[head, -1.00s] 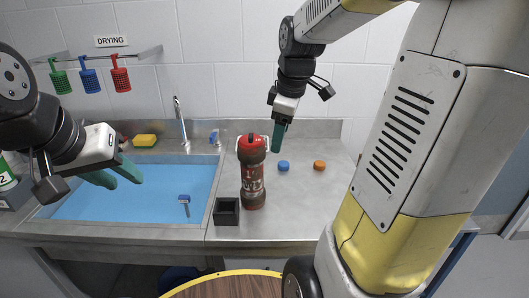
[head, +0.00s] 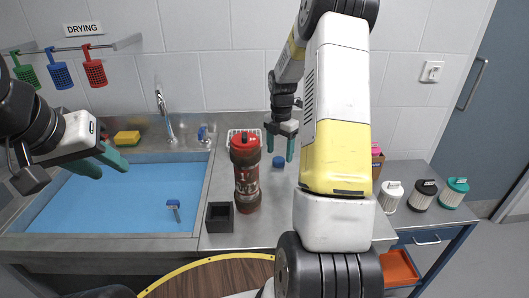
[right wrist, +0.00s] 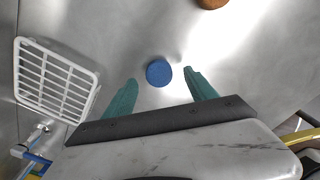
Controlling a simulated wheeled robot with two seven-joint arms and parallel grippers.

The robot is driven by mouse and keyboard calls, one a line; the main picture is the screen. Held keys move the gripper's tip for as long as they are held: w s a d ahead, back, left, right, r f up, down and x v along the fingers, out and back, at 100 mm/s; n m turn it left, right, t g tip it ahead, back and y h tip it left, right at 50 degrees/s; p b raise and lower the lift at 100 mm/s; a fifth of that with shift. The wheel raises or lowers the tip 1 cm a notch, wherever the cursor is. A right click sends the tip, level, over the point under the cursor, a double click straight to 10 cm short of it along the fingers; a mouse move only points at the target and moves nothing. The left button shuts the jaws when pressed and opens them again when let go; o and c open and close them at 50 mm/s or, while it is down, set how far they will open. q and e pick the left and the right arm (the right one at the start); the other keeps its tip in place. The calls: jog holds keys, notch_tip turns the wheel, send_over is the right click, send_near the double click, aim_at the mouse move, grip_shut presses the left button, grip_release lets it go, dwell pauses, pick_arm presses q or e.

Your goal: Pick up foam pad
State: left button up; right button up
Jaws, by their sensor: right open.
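A small round blue pad (head: 279,162) lies flat on the steel counter; it also shows in the right wrist view (right wrist: 159,73). My right gripper (head: 280,153) is open above it. In the right wrist view its green fingers (right wrist: 160,78) point toward the pad, one on each side, and appear apart from it. A similar orange-brown pad (right wrist: 212,3) is cut off by the top edge of that view; my right arm hides it in the head view. My left gripper (head: 112,170) is open and empty above the blue sink basin.
A red and brown canister (head: 246,175) stands left of the blue pad, beside a small black box (head: 220,217). A white wire basket (right wrist: 55,85) is near the pad. Several filters, including a teal-topped one (head: 453,193), stand at the right.

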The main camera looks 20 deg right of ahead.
aim_at(279, 159)
jog(key=shift+a+f, duration=0.1)
jog(key=shift+f, duration=1.45)
jog(key=c, duration=1.4)
notch_tip(279, 159, up, 10)
jog(key=shift+r, duration=0.1)
